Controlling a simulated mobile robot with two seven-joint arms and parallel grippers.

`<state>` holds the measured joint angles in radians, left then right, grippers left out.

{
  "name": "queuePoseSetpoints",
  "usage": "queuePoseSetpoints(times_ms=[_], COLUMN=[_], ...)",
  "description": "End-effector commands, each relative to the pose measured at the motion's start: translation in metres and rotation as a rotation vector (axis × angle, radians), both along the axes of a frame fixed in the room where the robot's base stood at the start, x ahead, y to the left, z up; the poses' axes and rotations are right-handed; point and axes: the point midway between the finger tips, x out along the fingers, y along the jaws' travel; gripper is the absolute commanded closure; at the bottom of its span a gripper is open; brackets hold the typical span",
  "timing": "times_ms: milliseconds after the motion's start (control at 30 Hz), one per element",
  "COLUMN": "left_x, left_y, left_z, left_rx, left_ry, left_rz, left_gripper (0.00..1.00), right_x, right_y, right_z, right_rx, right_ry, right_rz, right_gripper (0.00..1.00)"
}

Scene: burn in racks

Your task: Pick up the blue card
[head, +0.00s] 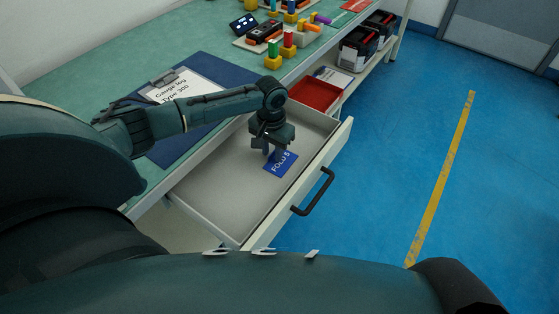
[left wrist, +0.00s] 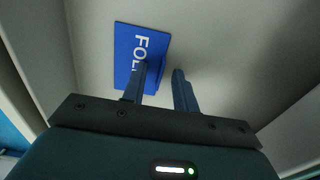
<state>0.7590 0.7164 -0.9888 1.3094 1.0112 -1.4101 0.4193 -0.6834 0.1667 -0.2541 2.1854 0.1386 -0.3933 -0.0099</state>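The blue card (head: 283,166) lies in the open drawer, with white lettering that begins "FOLD". It also shows in the left wrist view (left wrist: 126,55), where my left finger covers part of the lettering. My left gripper (head: 269,151) points down into the drawer at the card's upper-left edge. In the left wrist view its two fingers (left wrist: 162,75) are apart with nothing clearly held between them. One finger overlaps the card and the other is beside it, over bare drawer floor. I cannot tell whether the fingertips touch the card. My right gripper is not in view.
The drawer (head: 225,192) is pulled out, its floor otherwise bare, with a black handle (head: 313,192) in front. A clipboard (head: 184,86) lies on a dark blue mat on the bench. A red tray (head: 314,94) stands on the lower shelf. Blue floor at right is clear.

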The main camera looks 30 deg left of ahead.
Motion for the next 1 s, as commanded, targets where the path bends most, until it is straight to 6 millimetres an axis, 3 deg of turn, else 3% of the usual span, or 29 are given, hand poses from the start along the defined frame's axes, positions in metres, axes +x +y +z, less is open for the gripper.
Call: queuePoseSetpoints(times_ms=[100,467,867,1000], left_x=[-0.0001,0.0000,0.0000,0.0006], left_y=[0.0000,0.0001,0.0002,0.0004], left_z=[0.0003,0.0006,0.0008,0.0090], left_rx=[0.000,0.000,0.000,-0.001], left_ry=[0.000,0.000,0.000,-0.002], left_rz=[0.000,0.000,0.000,0.001], left_gripper=[0.71,1.00,1.00,1.00], right_x=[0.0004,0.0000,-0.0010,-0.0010], right_y=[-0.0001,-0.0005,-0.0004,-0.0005], right_z=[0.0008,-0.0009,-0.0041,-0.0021], right_rx=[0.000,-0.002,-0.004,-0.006], right_ry=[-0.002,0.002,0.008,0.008], right_rz=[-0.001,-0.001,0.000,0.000], right_gripper=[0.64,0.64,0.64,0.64])
